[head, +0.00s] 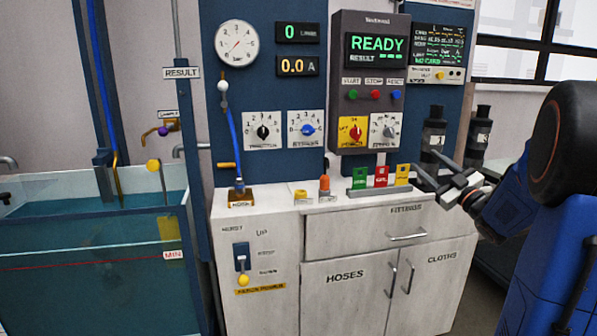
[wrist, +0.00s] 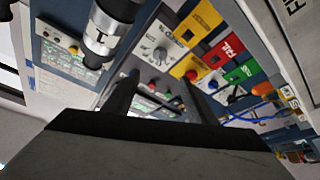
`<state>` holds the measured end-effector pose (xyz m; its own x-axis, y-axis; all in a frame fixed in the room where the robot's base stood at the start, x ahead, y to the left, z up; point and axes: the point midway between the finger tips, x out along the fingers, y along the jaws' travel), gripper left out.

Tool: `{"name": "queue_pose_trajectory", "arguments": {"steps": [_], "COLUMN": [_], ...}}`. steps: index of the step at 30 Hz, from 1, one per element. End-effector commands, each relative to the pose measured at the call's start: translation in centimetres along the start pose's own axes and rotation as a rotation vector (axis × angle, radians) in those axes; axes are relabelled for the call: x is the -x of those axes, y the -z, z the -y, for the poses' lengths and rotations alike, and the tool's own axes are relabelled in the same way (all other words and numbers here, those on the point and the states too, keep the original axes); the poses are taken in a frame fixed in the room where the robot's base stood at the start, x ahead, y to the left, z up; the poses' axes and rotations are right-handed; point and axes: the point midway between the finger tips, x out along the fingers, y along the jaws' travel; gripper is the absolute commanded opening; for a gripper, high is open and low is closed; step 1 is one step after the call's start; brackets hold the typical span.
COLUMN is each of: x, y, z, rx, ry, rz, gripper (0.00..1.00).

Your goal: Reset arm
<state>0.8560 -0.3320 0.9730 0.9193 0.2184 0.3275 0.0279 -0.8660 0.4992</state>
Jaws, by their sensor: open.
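My blue and black arm comes in from the right in the head view. My gripper (head: 430,178) is open and empty, its fingers pointing left, beside the yellow card (head: 402,174) at the right end of the cabinet top. I cannot tell whether a finger touches the card. In the wrist view the two dark fingers of my gripper (wrist: 160,98) stand apart with nothing between them. Beyond them are the control panel, the yellow card (wrist: 201,19), the red card (wrist: 222,50) and the green card (wrist: 238,74).
The white cabinet (head: 270,260) stands below the panel. Dark bottles (head: 434,135) stand behind my gripper. The display unit (head: 375,50) reads READY. A water tank (head: 90,270) is at the left. The cabinet top has an orange-capped part (head: 324,184) and a hose fitting (head: 240,195).

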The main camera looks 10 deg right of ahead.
Motion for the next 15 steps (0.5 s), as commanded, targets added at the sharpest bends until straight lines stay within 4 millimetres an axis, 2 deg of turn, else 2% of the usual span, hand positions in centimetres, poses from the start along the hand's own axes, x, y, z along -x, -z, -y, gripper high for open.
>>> {"name": "queue_pose_trajectory", "arguments": {"steps": [5, 9, 15], "x": [-0.9, -1.3, 0.1], "y": [0.8, 1.4, 2.1], "z": [0.8, 2.2, 4.8], "rx": [0.005, -0.003, -0.046], "ry": [-0.033, -0.088, -0.158], "rz": [0.076, 0.210, 0.416], "gripper": [0.51, 0.51, 0.51]}}
